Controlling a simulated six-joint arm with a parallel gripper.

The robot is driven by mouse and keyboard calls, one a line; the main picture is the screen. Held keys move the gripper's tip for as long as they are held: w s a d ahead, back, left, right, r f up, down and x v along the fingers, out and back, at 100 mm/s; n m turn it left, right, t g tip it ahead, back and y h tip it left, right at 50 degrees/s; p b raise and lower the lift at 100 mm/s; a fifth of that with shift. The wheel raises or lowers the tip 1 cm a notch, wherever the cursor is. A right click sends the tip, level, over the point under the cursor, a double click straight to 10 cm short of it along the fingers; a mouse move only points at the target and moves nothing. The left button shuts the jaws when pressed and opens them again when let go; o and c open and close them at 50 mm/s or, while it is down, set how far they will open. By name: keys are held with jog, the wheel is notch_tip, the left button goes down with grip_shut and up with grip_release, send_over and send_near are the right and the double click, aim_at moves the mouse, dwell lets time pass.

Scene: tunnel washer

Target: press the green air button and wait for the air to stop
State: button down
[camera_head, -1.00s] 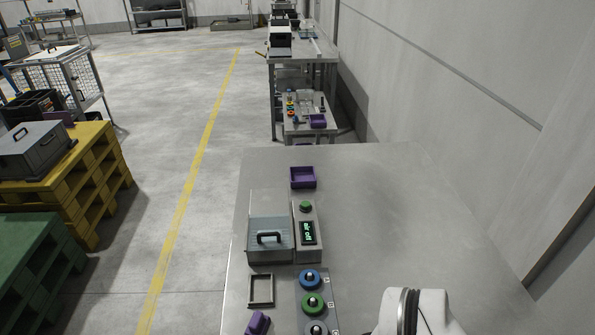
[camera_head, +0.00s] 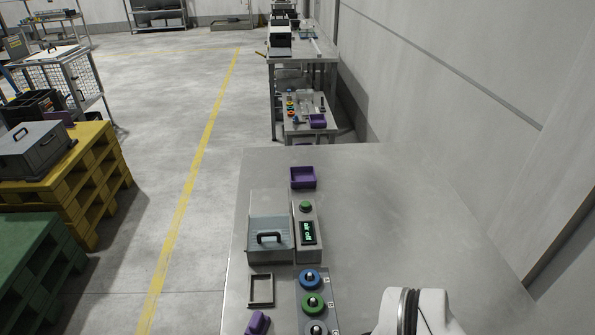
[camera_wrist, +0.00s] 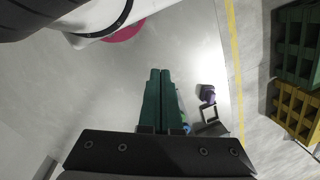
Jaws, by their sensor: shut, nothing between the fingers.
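A small green button (camera_head: 305,207) sits on top of a grey control box (camera_head: 308,254) on the bench. Below the button, a dark display (camera_head: 308,233) shows lit green characters too small to read. In the head view the gripper is out of frame.
A panel with blue (camera_head: 310,279), green (camera_head: 313,302) and grey ringed knobs lies nearer me. An empty square frame (camera_head: 250,291) and purple piece (camera_head: 257,322) lie left of it. A purple tray (camera_head: 303,186) stands behind the control box. The bench's right side is clear.

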jog(key=w+r+t, duration=0.2)
jog(key=w+r, duration=0.1)
jog(key=w, duration=1.2)
jog(key=m+t, duration=0.2)
jog(key=t, duration=0.5)
send_over(305, 206)
notch_tip(305, 206, down, 7)
jog(key=shift+f+h, duration=0.1)
jog(key=shift+h, duration=0.3)
jog(key=shift+f, duration=4.4)
jog(key=shift+f, duration=0.4)
